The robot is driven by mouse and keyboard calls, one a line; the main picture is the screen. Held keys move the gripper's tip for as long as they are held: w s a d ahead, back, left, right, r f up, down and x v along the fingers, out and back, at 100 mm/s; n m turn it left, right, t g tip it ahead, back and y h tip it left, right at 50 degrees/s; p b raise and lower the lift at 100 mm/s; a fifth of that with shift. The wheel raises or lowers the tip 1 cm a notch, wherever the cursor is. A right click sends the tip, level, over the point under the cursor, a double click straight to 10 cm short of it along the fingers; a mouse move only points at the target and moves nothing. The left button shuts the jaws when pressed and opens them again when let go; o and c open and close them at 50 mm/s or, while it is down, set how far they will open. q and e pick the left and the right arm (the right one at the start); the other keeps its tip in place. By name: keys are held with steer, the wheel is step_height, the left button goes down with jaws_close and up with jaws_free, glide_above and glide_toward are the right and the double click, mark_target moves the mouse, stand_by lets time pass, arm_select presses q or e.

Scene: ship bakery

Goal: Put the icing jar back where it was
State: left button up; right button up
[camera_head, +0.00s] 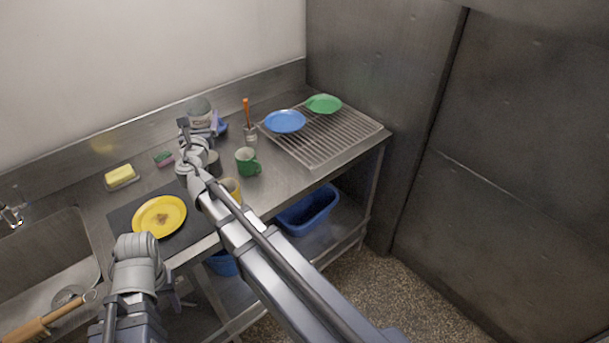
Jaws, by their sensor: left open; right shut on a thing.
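The icing jar (199,107), a pale grey rounded jar, is at the back of the steel counter near the wall. My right gripper (203,126) is shut on it. The fingers partly cover the jar, and I cannot tell whether its base touches the counter. My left gripper (182,294) is low in the view, in front of the counter's edge. It is open and empty, and my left arm hides part of it.
A yellow plate (171,212) lies on a dark mat (124,216). Butter (121,174), a sponge (163,158), a green mug (247,162) and a brush holder (250,135) stand nearby. A wire rack (338,133) holds blue (285,121) and green (323,104) plates. A sink (45,250) is left.

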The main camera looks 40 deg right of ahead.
steer(key=s+d+f+m+g+h+b, duration=0.3)
steer(key=d+f+b, duration=0.5)
steer(key=d, duration=0.3)
steer(key=s+d+f+m+g+h+b, duration=0.2)
steer(key=s+d+f+h+b, duration=0.15)
steer(key=d+f+b, duration=0.6)
steer(key=shift+y, duration=0.25)
steer(key=f+b, duration=0.5)
steer(key=d+f+b, duration=0.1)
steer(key=f+b, duration=0.2)
steer(key=shift+s+d+f, duration=0.1)
steer(key=shift+f, duration=0.15)
steer(key=shift+b, duration=0.3)
steer(key=shift+f, duration=0.2)
steer(key=o, duration=1.3)
steer(key=shift+r, duration=0.1)
steer(key=shift+r, duration=0.2)
steer(key=v, duration=1.2)
steer(key=shift+f, duration=0.1)
